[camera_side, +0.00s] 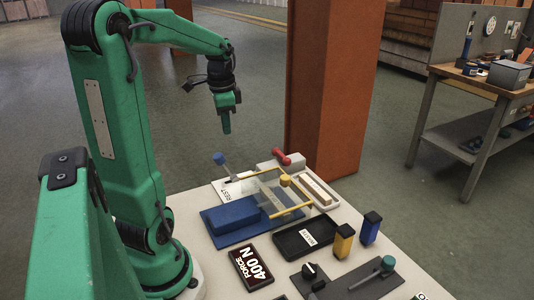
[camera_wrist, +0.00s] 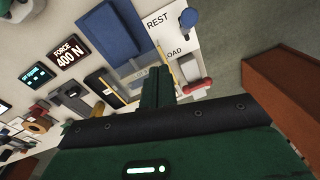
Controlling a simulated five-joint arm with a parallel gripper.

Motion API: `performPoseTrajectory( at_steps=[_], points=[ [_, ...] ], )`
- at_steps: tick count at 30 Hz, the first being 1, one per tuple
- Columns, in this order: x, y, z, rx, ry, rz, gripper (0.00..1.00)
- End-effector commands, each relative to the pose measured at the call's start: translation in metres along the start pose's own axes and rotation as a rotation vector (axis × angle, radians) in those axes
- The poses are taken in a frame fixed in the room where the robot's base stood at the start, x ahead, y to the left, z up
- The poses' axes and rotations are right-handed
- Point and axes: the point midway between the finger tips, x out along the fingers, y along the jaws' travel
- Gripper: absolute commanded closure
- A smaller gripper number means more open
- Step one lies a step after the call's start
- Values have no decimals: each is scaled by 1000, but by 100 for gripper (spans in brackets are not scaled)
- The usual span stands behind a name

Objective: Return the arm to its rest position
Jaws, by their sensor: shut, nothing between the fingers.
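My gripper (camera_side: 226,122) hangs in the air above the far side of the bench, pointing down, with its fingers together and nothing between them. It also shows in the wrist view (camera_wrist: 158,84), with the bench top below it. The green arm stands bent at the left of the side view, and its forearm reaches right to the wrist. No rest cradle for the arm can be made out. A white plate lettered REST (camera_wrist: 160,22) lies on the bench in the wrist view.
Below stand a blue block (camera_side: 232,218), a clear guard with yellow edges (camera_side: 262,190), a red-handled lever (camera_side: 282,156), a black tray (camera_side: 305,238), yellow (camera_side: 343,241) and blue (camera_side: 370,227) blocks, and a FORCE 400 N display (camera_side: 250,267). An orange column (camera_side: 330,90) rises behind the bench.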

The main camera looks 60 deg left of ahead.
Motion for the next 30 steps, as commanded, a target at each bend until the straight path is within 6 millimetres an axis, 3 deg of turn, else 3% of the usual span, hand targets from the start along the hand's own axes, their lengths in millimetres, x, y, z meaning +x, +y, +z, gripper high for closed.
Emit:
performPoseTrajectory(
  at_steps=[3, 9, 18, 24, 30],
  points=[
    [-12, 36, -18, -18, 43, -38, 100],
    [-25, 95, -35, -69, 130, -77, 100],
    [-35, 177, -38, -148, 287, -76, 100],
    [-34, 220, -30, -198, 382, -37, 100],
    [-32, 240, -24, -230, 432, -3, 100]
  ],
)
